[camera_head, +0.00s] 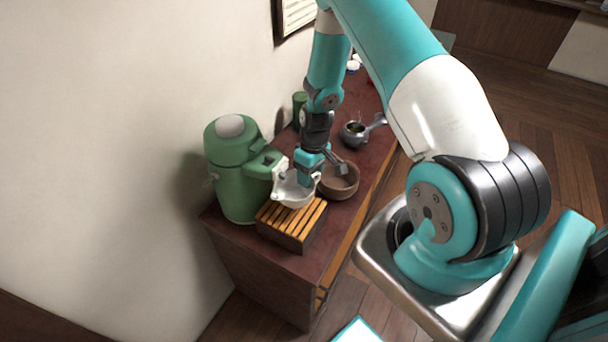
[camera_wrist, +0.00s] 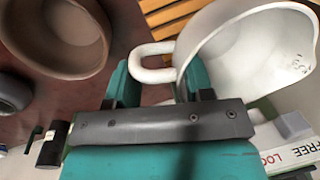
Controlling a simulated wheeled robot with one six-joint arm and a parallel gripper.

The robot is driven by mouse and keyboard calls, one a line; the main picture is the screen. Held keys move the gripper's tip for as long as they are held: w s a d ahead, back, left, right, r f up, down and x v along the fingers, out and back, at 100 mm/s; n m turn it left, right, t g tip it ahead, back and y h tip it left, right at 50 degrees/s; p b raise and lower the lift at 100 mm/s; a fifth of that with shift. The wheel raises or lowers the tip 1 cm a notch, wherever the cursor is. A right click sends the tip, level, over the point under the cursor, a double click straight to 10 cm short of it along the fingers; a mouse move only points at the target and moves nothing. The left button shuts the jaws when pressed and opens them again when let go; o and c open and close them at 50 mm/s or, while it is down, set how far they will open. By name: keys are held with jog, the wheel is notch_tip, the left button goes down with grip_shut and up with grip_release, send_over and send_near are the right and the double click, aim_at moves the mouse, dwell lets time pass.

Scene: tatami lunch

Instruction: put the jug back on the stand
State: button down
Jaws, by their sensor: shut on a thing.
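The white jug (camera_head: 294,190) shows in the head view at or just above the slatted wooden stand (camera_head: 291,219); I cannot tell whether it touches the slats. In the wrist view the jug (camera_wrist: 252,50) is large at the upper right, its handle (camera_wrist: 153,62) reaching between my fingers. My gripper (camera_head: 312,178) is shut on the jug's handle, and its fingers also show in the wrist view (camera_wrist: 152,90). Part of the stand's slats (camera_wrist: 172,12) shows behind the jug at the top of the wrist view.
A green dispenser (camera_head: 236,170) stands close left of the jug, its spout beside it. A brown bowl (camera_head: 339,181) sits right of the stand, and also shows in the wrist view (camera_wrist: 55,35). A grey pot (camera_head: 353,134) with a handle and a green container (camera_head: 299,108) stand farther back.

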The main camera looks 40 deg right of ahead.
jog(key=shift+w+a, duration=0.25)
jog(key=shift+w, duration=0.45)
notch_tip(320, 180, down, 3)
jog(key=shift+w+r+p, duration=0.15)
jog(key=shift+p, duration=0.95)
jog(key=shift+f, duration=0.4)
jog(key=shift+f, duration=0.15)
jog(key=c, duration=0.5)
grip_release()
